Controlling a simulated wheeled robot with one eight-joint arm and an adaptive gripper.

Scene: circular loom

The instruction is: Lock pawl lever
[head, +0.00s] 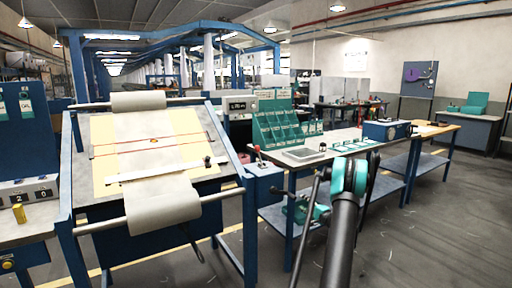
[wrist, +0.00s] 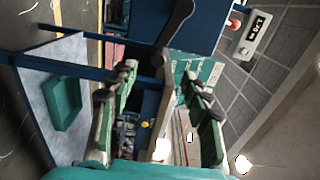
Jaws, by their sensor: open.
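A black lever (wrist: 175,34) with a rounded end shows at the top centre of the wrist view, in front of a blue box (wrist: 213,18). I take it for the pawl lever, but no label shows. My gripper (wrist: 160,72) is open, its two green and grey fingers spread apart. The lever's lower end appears between the fingertips; I cannot tell how far ahead of them it is. Nothing is held.
A red knob (wrist: 236,24) stands by the box, near a white display unit (wrist: 252,36). A teal bin (wrist: 66,103) sits on a grey shelf (wrist: 35,80). The workbench (head: 345,142) carries teal racks and a blue case (head: 386,131). Open floor (head: 430,235) lies at the right.

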